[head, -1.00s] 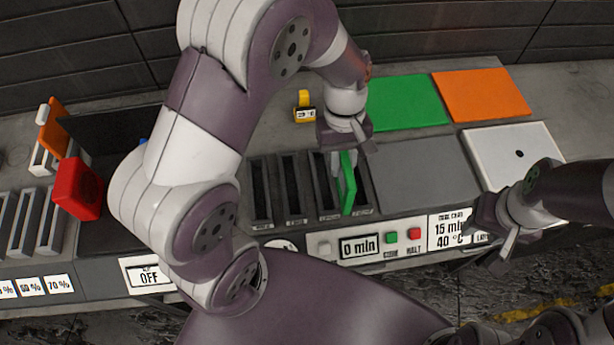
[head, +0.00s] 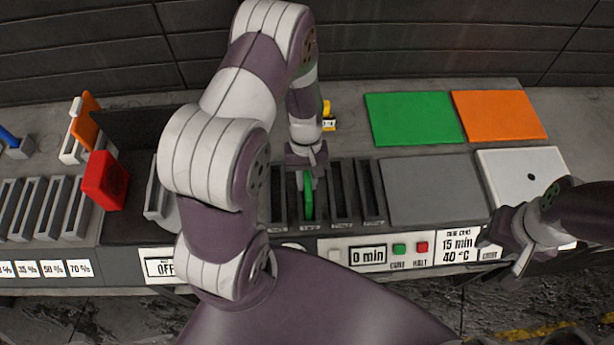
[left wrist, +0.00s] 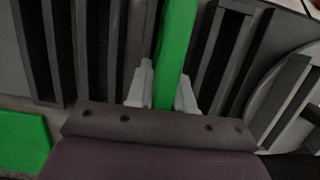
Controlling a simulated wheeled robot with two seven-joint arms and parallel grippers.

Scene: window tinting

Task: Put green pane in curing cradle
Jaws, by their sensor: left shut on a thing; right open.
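The green pane (head: 308,198) stands on edge in my left gripper (head: 307,176), which is shut on it. The pane is at the second slot from the left of the curing cradle (head: 356,190), a dark rack with several narrow slots. I cannot tell whether its lower edge is inside the slot or just above it. In the left wrist view the pane (left wrist: 176,45) runs between the two pale fingertips (left wrist: 163,90), with dark slots on both sides. My right gripper (head: 518,255) is open and empty near the bench's front edge, at the right.
A red pane (head: 105,180) and an orange pane (head: 86,122) stand at the left by slotted racks. Green (head: 414,118) and orange (head: 499,115) mats lie behind a bare grey plate (head: 434,190). A control panel (head: 390,250) runs along the front. My left arm hides part of the bench.

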